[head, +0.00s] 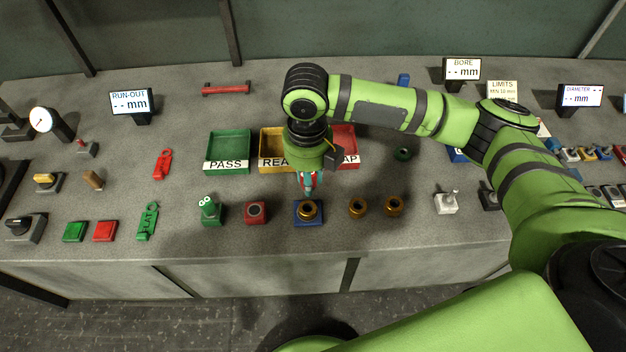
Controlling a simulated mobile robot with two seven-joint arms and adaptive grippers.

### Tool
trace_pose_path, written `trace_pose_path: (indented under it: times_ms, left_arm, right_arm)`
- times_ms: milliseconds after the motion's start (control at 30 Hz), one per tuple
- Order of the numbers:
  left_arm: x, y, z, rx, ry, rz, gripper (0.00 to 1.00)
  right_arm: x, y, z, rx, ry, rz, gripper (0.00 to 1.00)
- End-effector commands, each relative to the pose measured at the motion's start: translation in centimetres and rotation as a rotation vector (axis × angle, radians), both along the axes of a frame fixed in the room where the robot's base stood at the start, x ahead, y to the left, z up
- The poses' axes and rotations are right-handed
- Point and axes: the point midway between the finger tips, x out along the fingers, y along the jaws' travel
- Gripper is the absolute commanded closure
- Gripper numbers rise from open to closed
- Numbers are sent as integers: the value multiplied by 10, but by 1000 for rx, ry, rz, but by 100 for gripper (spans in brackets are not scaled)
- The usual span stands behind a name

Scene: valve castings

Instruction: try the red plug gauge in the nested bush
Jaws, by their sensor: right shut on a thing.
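The nested bush (309,208) is a bronze ring sitting in a blue nest block (321,220) near the front of the bench. My left gripper is not in view.
Two loose bronze bushes (357,207) stand right of the nest, and a red block (256,212) stands left. Behind are the green PASS tray (228,140), a yellow tray (269,140) and a red tray (344,135), partly hidden by my arm. A red bar (226,89) lies at the back.

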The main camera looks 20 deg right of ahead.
Motion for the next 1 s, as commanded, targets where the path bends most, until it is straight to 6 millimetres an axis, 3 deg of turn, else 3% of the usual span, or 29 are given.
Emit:
trace_pose_path:
  times_ms: [100, 300, 433, 700, 1000]
  left_arm:
    - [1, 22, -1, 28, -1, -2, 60]
    - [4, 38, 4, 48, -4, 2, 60]
    - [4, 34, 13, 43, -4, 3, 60]
    - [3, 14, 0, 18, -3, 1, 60]
    - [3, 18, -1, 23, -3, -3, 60]
  right_arm:
    - [0, 0, 0, 0, 0, 0, 100]
    - [0, 0, 1, 0, 0, -2, 100]
    - [-1, -1, 3, -1, 1, -2, 100]
    - [-1, 0, -28, 0, 1, -2, 100]
    - [0, 0, -35, 0, -1, -2, 100]
